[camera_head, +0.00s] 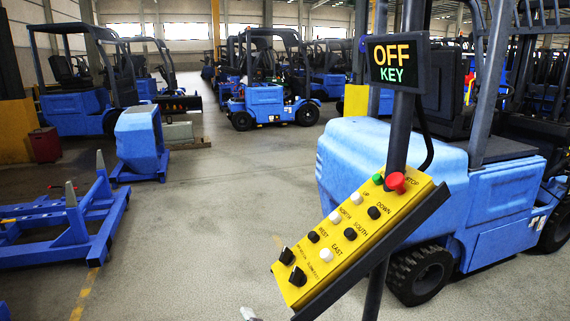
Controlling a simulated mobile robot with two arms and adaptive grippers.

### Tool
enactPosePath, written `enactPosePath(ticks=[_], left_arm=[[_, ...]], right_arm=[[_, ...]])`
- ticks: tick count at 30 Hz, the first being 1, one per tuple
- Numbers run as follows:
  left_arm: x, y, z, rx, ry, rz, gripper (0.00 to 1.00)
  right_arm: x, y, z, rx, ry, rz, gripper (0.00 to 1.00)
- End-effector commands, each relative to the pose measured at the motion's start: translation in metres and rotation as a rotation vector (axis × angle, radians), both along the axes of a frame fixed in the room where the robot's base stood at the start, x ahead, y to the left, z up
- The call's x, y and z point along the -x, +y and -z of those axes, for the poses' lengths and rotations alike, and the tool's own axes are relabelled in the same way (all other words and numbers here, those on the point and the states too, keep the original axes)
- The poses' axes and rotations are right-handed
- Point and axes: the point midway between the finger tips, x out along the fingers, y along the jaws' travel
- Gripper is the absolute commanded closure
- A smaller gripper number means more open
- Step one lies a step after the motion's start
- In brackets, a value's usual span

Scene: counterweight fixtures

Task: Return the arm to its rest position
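A yellow control panel (352,240) is mounted at a tilt on a dark post (402,130). It carries a red stop button (396,182), a green button (378,179), several white and black buttons with direction labels, and two black knobs (292,265) at its lower left end. A sign (398,64) above it reads OFF in orange and KEY in green. A small pale tip (249,314) shows at the bottom edge, left of the panel's lower end and apart from it. Too little of it shows to tell whether it is part of a gripper. No arm is clearly visible.
A blue forklift (400,165) stands close behind the panel on the right. A blue frame with upright cones (70,215) lies on the floor at left, with a blue counterweight block (140,140) behind it. More forklifts (265,100) stand farther back. The middle floor is clear.

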Motion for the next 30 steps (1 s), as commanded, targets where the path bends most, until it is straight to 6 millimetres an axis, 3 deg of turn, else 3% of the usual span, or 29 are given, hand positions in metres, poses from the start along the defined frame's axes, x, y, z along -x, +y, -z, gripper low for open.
enactPosePath(ticks=[1, 6, 9, 12, 18, 28, 30], left_arm=[[0.0, 0.0, 0.0, 0.0, 0.0, 0.0, 1.0], [0.0, 0.0, 0.0, 0.0, 0.0, 0.0, 1.0], [0.0, 0.0, 0.0, 0.0, 0.0, 0.0, 1.0], [0.0, 0.0, 0.0, 0.0, 0.0, 0.0, 1.0], [0.0, 0.0, 0.0, 0.0, 0.0, 0.001, 1.0], [0.001, 0.0, 0.0, -0.001, 0.002, 0.001, 1.0], [0.001, 0.0, 0.0, -0.001, 0.002, 0.001, 1.0]], right_arm=[[0.009, -0.032, 0.025, -0.046, 0.136, 0.076, 0.62], [0.059, -0.13, 0.095, -0.181, 0.551, 0.328, 0.62], [0.1, -0.175, 0.124, -0.241, 0.751, 0.462, 0.62], [0.135, -0.206, 0.14, -0.277, 0.888, 0.565, 0.62], [0.193, -0.247, 0.155, -0.318, 1.077, 0.718, 0.62], [0.273, -0.291, 0.158, -0.343, 1.293, 0.921, 0.62], [0.265, -0.288, 0.176, -0.341, 1.296, 0.916, 0.62]])
